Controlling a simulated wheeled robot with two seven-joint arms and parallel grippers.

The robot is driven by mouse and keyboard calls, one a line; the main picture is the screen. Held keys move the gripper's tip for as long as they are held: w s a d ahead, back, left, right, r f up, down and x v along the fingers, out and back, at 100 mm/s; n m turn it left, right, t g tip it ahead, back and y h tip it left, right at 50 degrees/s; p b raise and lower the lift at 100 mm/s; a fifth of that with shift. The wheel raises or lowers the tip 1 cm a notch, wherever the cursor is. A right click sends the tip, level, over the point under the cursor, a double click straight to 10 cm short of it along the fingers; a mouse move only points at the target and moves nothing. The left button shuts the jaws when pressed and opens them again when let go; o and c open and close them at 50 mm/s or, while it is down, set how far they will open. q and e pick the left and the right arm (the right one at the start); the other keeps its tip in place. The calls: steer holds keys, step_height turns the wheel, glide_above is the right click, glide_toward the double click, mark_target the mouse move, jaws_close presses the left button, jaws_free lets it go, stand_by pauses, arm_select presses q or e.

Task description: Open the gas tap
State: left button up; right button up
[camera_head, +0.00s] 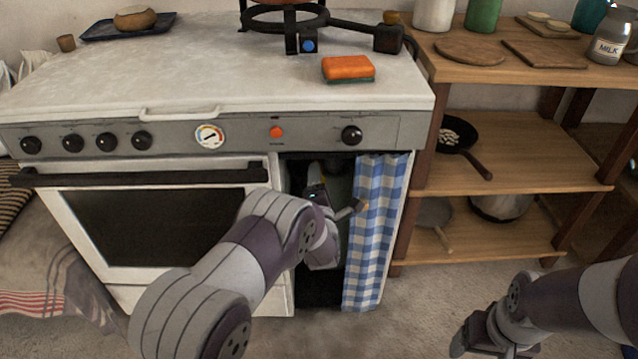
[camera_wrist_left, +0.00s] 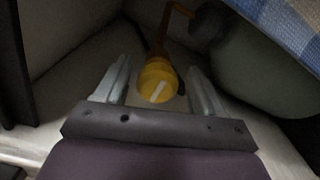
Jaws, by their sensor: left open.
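The gas tap (camera_wrist_left: 157,82) is a round yellow knob with a white line across it, seen in the left wrist view. The line runs slightly tilted, from lower left to upper right. A brown-orange pipe (camera_wrist_left: 160,42) runs behind it. My left gripper (camera_wrist_left: 158,70) is open, with one finger on each side of the knob; I cannot tell whether they touch it. In the head view my left arm reaches into the cupboard under the stove and hides the tap. My right gripper (camera_head: 478,335) is at the bottom right, low over the floor; its jaws are unclear.
A blue checked curtain (camera_head: 374,230) hangs at the cupboard's right side, close to my left wrist. A grey-green rounded bottle (camera_wrist_left: 250,75) stands right of the tap. The oven door (camera_head: 160,225) is left, wooden shelves (camera_head: 500,160) right. An orange sponge (camera_head: 347,68) lies on the stove top.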

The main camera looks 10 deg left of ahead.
arm_select(q)
steer(key=p+v, duration=0.4)
steer(key=v, duration=0.8)
steer(key=shift+s, duration=0.35)
steer(key=shift+d, duration=0.1)
